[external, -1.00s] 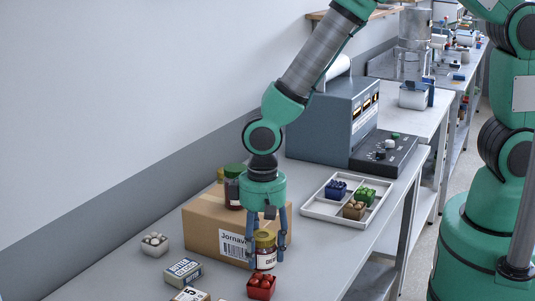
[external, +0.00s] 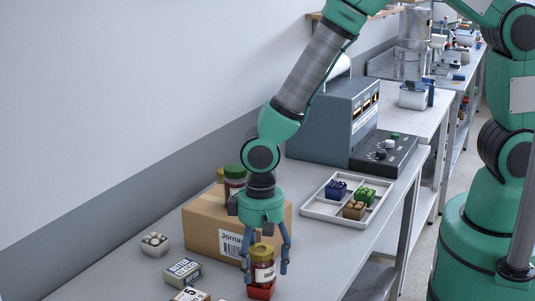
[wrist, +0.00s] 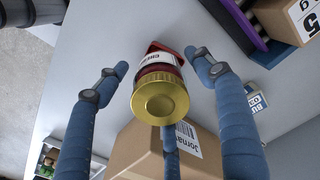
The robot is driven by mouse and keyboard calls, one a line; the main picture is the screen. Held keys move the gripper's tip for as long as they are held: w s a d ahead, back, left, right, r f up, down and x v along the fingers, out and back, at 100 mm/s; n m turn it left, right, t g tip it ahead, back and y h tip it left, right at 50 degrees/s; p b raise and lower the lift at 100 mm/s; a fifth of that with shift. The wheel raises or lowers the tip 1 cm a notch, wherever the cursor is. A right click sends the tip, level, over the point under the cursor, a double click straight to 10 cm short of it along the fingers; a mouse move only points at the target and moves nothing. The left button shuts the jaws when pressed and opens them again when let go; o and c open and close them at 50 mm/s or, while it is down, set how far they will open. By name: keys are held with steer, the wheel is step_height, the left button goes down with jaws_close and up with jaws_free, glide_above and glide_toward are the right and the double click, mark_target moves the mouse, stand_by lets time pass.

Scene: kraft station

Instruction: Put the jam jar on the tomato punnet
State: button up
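The jam jar (external: 262,268), dark red with a gold lid and a pale label, stands about upright on the red tomato punnet (external: 262,292). The punnet is mostly hidden beneath it; the tomatoes cannot be seen. In the wrist view the jar's gold lid (wrist: 160,97) faces me, and a red corner of the punnet (wrist: 157,47) shows beyond it. My gripper (external: 265,268) is open, its fingers spread around the jar. In the wrist view two fingertips (wrist: 160,62) have clear gaps to the jar; a third finger is partly hidden behind the lid.
Small cartons (external: 183,272) and a pale punnet (external: 155,243) lie left. A white divided tray (external: 325,212) with small punnets is at right. Bare table lies between tray and jar.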

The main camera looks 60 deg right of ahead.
steer(key=shift+r, duration=0.15)
step_height(320, 180, up, 12)
steer(key=shift+r+p, duration=0.1)
steer(key=shift+p, duration=0.2)
stand_by(0.5)
stand_by(0.8)
steer(key=shift+r, duration=0.1)
steer(key=s+d+r+t, duration=0.1)
steer(key=s+d+r, duration=0.1)
steer(key=d+r, duration=0.65)
steer(key=s+d+r+t, duration=0.2)
steer(key=d+r, duration=0.4)
steer(key=r, duration=0.6)
steer(key=s+d+r+n+t, duration=0.1)
steer(key=s+d+r, duration=0.3)
steer(key=s+d, duration=0.2)
steer(key=s+d+r+t, duration=0.1)
steer(key=s+d+r, duration=0.4)
steer(key=s, duration=0.5)
steer(key=shift+d+r+n+t, duration=0.3)
steer(key=shift+d+n, duration=0.1)
steer(key=shift+d, duration=0.35)
